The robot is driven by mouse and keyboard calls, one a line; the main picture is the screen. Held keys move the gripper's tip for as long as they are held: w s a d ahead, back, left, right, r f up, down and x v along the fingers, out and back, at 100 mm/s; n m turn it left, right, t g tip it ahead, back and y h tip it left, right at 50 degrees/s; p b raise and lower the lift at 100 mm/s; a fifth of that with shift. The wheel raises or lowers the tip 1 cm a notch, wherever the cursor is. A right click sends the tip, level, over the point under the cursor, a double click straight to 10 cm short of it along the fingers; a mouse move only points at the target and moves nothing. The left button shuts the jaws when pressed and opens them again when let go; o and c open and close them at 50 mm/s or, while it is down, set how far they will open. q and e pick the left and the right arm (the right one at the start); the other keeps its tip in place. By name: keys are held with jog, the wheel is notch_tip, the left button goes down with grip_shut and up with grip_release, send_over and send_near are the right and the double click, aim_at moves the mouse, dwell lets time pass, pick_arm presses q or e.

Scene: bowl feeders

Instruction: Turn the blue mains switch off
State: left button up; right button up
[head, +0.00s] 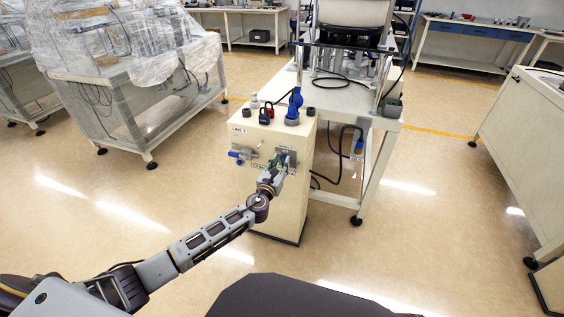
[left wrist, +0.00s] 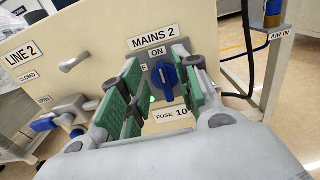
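The blue mains switch (left wrist: 167,83) is a rotary knob on a grey plate below the labels "MAINS 2" and "ON". Its handle looks roughly upright, with its upper end near "ON". A green lamp beside it looks lit. My left gripper (left wrist: 161,88) is open, with green-padded fingers on both sides of the knob. The right finger is very close to the knob; I cannot tell if it touches. In the head view my left gripper (head: 281,168) is at the front of the cream cabinet (head: 262,205) and hides most of the switch. My right gripper is not in view.
A blue-handled valve (left wrist: 45,124) sits left of the switch, under "LINE 2". A white bench (head: 345,103) with cables is behind.

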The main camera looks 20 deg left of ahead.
pick_arm(q)
jog(key=shift+w, duration=1.1)
grip_shut()
